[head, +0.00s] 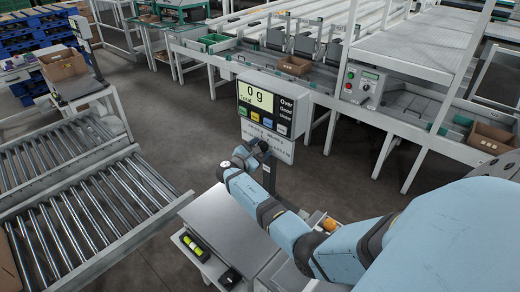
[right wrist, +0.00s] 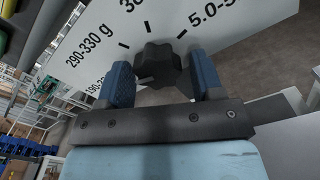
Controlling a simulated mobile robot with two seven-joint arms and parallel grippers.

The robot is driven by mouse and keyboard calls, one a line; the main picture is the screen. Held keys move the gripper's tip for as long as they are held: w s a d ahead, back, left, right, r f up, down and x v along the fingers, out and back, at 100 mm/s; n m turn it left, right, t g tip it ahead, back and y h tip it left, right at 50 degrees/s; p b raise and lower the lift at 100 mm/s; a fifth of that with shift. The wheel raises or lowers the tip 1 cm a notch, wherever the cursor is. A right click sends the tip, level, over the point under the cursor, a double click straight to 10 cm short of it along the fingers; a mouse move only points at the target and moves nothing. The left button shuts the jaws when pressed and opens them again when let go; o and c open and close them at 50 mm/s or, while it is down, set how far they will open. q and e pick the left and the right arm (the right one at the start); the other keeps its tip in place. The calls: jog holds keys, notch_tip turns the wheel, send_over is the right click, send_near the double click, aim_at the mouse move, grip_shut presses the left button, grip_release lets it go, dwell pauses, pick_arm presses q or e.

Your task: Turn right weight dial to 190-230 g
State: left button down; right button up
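A black lobed dial knob (right wrist: 157,63) sits on a white panel (right wrist: 95,40) in the right wrist view. Around it are tick marks and labels: "290-330 g", a cut-off "38", a cut-off "5.0-5", and a "190-2…" label partly hidden by the left finger. I cannot tell which mark the knob points to. My right gripper (right wrist: 160,78) is open, its two blue fingers on either side of the knob, with little gap; no firm grip shows. In the head view my right gripper (head: 250,150) is at the lower panel, below the display (head: 257,99) reading "0 g Total". My left gripper is not in view.
Coloured buttons sit under the display, beside "Over, Good, Under" labels. A pale metal worktop (head: 222,225) lies below, with a roller conveyor (head: 80,215) to the left. A sorting line with a control box (head: 362,87) stands behind. An orange-red item (head: 329,224) lies beside my arm.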

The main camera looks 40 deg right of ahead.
jog(key=shift+o, duration=0.7)
jog(key=s+a+b, duration=0.1)
jog(key=a+b, duration=0.1)
jog(key=a, duration=1.1)
jog(key=shift+a, duration=0.4)
jog(key=shift+s, duration=0.1)
jog(key=s+a+f+m+t+y+p, duration=0.2)
jog(key=s+a+f+t+y+p, duration=0.35)
jog(key=s+f+y, duration=0.75)
jog(key=s+a+r+m+t+y, duration=0.2)
jog(key=s+a+m+y, duration=0.2)
jog(key=s+a, duration=0.4)
jog(key=s+a+r+m+t+y, duration=0.2)
jog(key=s+a+r+m+y, duration=0.1)
jog(key=s+a, duration=0.5)
jog(key=s+m+y+p, duration=0.1)
jog(key=s, duration=0.1)
jog(key=shift+s+a+r+m, duration=0.2)
jog(key=shift+s+a+m, duration=0.1)
jog(key=shift+s+a, duration=0.1)
